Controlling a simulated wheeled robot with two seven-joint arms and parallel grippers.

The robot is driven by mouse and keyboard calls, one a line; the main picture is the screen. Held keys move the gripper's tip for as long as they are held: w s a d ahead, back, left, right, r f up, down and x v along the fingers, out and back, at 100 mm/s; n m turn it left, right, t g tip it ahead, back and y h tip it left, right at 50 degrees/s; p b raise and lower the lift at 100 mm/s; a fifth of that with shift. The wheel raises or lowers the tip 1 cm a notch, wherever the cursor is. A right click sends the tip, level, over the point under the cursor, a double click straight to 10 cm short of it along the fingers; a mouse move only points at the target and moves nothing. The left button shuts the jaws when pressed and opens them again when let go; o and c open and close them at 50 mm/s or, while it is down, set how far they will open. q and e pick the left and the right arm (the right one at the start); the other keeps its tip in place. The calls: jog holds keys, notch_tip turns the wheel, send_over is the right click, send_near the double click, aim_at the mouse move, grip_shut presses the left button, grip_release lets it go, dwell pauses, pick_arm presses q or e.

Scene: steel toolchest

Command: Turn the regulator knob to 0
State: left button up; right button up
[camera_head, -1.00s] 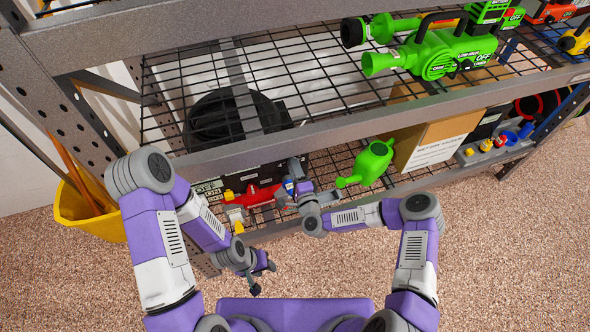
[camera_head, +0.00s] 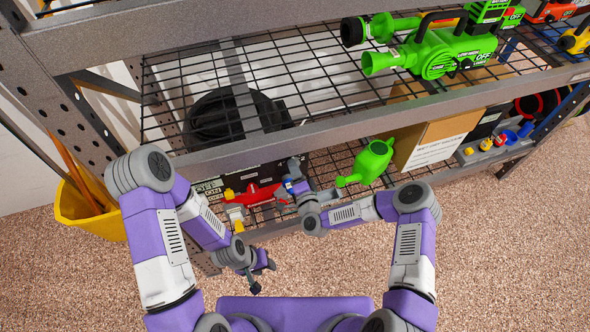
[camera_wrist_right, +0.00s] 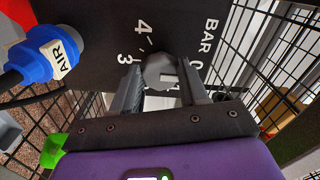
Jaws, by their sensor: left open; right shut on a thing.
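The regulator knob (camera_wrist_right: 162,72) is a grey faceted knob on a black panel in the right wrist view. A small white mark on its face lies on the side toward the right of the picture. White 4, 3, 0 and BAR are printed around it; other markings are hidden. My right gripper (camera_wrist_right: 163,84) is shut on the knob, one finger on each side. In the head view my right gripper (camera_head: 292,182) is at the lower shelf, and the knob is hard to make out. My left gripper (camera_head: 262,273) is open and empty, in front of the shelf.
A blue AIR fitting (camera_wrist_right: 48,58) with a black hose is beside the panel. A green watering can (camera_head: 370,162) and a cardboard box (camera_head: 437,138) stand to the right on the lower shelf. The shelf beam (camera_head: 320,137) runs above. A yellow bucket (camera_head: 92,219) is at left.

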jog(key=o, duration=1.1)
jog(key=shift+c, duration=0.2)
jog(key=p+v, duration=0.1)
jog(key=v, duration=0.6)
jog(key=shift+s+p, duration=0.3)
jog(key=shift+p, duration=0.05)
